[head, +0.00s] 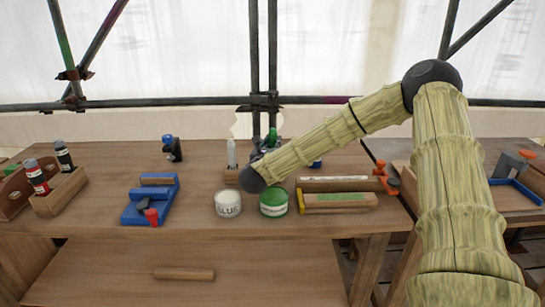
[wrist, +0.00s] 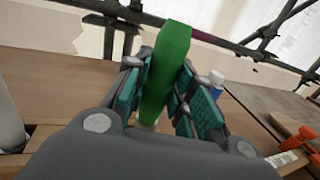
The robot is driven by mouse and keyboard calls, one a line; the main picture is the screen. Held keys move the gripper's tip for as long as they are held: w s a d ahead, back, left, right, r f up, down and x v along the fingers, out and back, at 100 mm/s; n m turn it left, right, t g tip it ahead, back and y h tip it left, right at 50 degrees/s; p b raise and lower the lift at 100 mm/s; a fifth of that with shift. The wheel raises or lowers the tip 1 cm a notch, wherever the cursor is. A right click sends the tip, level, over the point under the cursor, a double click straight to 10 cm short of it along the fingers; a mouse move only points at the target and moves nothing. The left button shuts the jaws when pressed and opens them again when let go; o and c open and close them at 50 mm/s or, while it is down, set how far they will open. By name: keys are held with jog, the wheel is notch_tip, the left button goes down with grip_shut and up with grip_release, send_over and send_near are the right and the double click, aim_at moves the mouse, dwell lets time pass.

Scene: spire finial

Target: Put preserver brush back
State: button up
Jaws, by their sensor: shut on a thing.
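My gripper (wrist: 158,100) is shut on a green-handled brush (wrist: 168,60), taken to be the preserver brush, which stands up between the teal-lined fingers in the wrist view. In the head view the green handle (head: 272,136) shows just above my forearm, over the back of the bench; my arm hides most of the gripper. A small wooden block (head: 231,176) with a pale upright object (head: 232,152) stands just left of it. A green tin (head: 273,202) with a pale label stands in front, below my arm. The brush's lower end is mostly hidden.
A white glue tin (head: 228,204) stands left of the green tin. A blue tool (head: 150,203) and a wooden rack with bottles (head: 58,192) lie farther left. A yellow-edged box (head: 338,202) and orange clamp (head: 385,175) are right. The bench front is clear.

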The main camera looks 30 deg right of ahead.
jog(key=shift+f, duration=2)
jog(key=shift+f, duration=0.15)
jog(key=o, duration=1)
jog(key=shift+r, duration=0.2)
jog(key=b+v, duration=0.1)
jog(key=v, duration=1.1)
jog(key=shift+s+b, duration=0.15)
jog(key=shift+b, duration=0.25)
